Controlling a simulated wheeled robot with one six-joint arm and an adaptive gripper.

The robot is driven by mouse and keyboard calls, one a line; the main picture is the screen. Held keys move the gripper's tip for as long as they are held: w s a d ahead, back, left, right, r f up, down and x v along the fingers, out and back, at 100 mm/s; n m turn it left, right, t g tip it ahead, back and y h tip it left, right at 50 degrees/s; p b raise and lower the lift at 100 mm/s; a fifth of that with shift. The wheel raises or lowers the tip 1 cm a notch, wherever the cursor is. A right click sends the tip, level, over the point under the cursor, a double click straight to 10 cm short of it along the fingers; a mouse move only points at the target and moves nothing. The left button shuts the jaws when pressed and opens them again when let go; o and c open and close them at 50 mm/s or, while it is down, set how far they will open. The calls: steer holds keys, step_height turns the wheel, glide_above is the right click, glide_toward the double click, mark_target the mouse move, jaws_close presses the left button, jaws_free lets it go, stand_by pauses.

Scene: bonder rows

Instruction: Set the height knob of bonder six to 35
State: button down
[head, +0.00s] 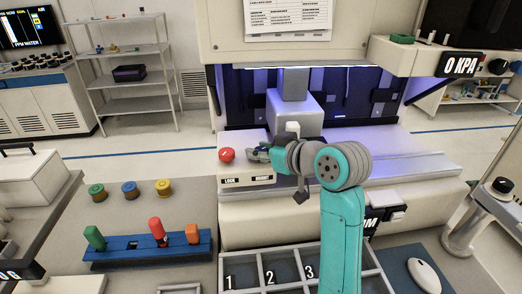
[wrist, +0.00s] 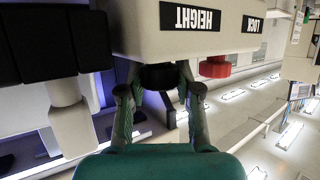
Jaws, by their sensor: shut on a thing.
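The bonder (head: 285,60) stands in the middle of the head view, with a white control block at its front left bearing LOCK and HEIGHT labels. The height knob (wrist: 158,77) is black and sits by the HEIGHT label (wrist: 190,17) in the wrist view, which shows the panel upside down. My gripper (head: 259,153) reaches the block from the right in the head view. In the wrist view my gripper (wrist: 160,86) has one finger on each side of the knob, closed on it. The knob's pointer and scale are hidden.
A red lock knob (head: 226,155) sits close to the left of my gripper and shows in the wrist view too (wrist: 214,67). A readout (head: 461,65) shows 0 KPA. A display ending in "M" (head: 374,222) is partly behind my arm. A numbered tray (head: 250,252) lies in front.

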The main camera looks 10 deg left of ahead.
steer(key=shift+n+g+y, duration=0.4)
steer(key=shift+n+g, duration=0.1)
steer(key=c, duration=0.8)
jaws_free()
steer(key=shift+o, duration=0.2)
steer(key=v, duration=1.2)
